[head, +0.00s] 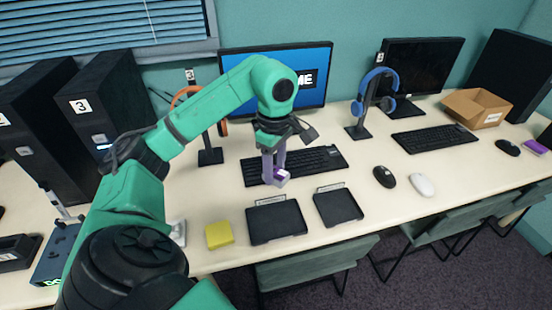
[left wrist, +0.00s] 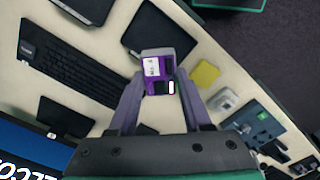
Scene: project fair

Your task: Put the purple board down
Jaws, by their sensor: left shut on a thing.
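The purple board (left wrist: 158,75) is between the fingers of my left gripper (left wrist: 160,88) in the left wrist view. It carries a white label and dark parts. In the head view my left gripper (head: 275,178) points down over the front edge of the keyboard, shut on the purple board (head: 282,174). The board is held above the table, behind two black trays. One black tray (head: 276,222) is at the left and another black tray (head: 338,207) at the right. Both look empty. My right gripper is not in view.
A yellow block (head: 219,235) lies left of the trays. A black keyboard (head: 318,160) lies behind them. A black mouse (head: 384,177) and a white mouse (head: 422,185) lie to the right. Headphone stands and monitors stand at the back. A cardboard box (head: 478,108) is at the far right.

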